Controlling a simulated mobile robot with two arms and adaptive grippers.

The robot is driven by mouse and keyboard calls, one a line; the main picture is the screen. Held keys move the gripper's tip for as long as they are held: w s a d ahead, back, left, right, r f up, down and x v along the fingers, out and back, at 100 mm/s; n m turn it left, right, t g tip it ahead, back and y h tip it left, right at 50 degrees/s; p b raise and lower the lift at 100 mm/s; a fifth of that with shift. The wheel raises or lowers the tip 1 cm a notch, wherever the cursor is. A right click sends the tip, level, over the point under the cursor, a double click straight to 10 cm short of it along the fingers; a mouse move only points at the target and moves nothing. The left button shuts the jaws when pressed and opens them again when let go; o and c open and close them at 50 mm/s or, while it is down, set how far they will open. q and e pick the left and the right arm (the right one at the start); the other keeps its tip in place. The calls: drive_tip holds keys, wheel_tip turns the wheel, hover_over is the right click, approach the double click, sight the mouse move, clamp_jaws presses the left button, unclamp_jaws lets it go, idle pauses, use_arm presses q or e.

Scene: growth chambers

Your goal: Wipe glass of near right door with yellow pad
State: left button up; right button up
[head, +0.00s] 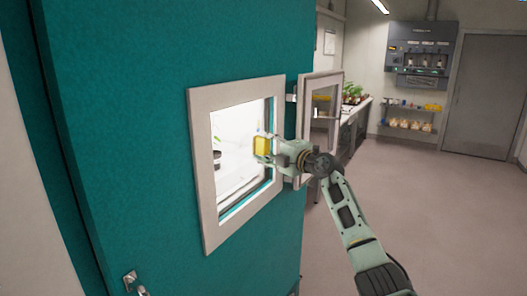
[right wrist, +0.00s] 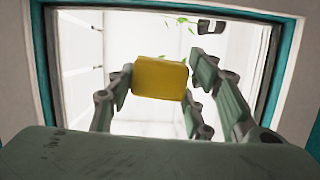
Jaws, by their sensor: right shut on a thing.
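The yellow pad (head: 261,145) is in my right gripper (head: 267,150), at the bright window of the big teal door (head: 130,110). In the right wrist view the pad (right wrist: 160,78) sits between the fingers of the gripper (right wrist: 162,84), against the bright white chamber interior. A pale frame (head: 203,180) surrounds the window. I cannot tell whether the pad touches glass or whether a pane is there. A second pale-framed glass panel (head: 322,110) stands out beyond the teal edge, partly behind my right arm. My left gripper is out of view.
A small dark pot (head: 217,157) and green leaves (right wrist: 185,22) show inside the chamber. A latch (head: 130,281) is low on the teal face. A bench with potted plants (head: 352,93) stands behind the panel. The floor (head: 450,210) at right is clear.

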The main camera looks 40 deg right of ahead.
drive_tip(key=shift+r+p, duration=1)
drive_tip(key=shift+p, duration=0.2)
drive_tip(key=shift+s+a, duration=0.2)
drive_tip(key=shift+a, duration=0.3)
drive_tip(key=shift+s+a, duration=0.15)
drive_tip(key=shift+a, duration=0.3)
drive_tip(key=shift+s+a, duration=0.65)
drive_tip(key=shift+a, duration=0.85)
drive_tip(key=shift+s+a, duration=0.6)
drive_tip(key=shift+a, duration=0.85)
drive_tip(key=shift+s+a, duration=0.65)
drive_tip(key=shift+a, duration=0.85)
drive_tip(key=shift+d+f, duration=0.1)
drive_tip(key=shift+s+d, duration=0.1)
drive_tip(key=shift+s, duration=0.1)
drive_tip(key=s+d, duration=0.3)
drive_tip(key=s, duration=0.5)
drive_tip(key=shift+b, duration=0.35)
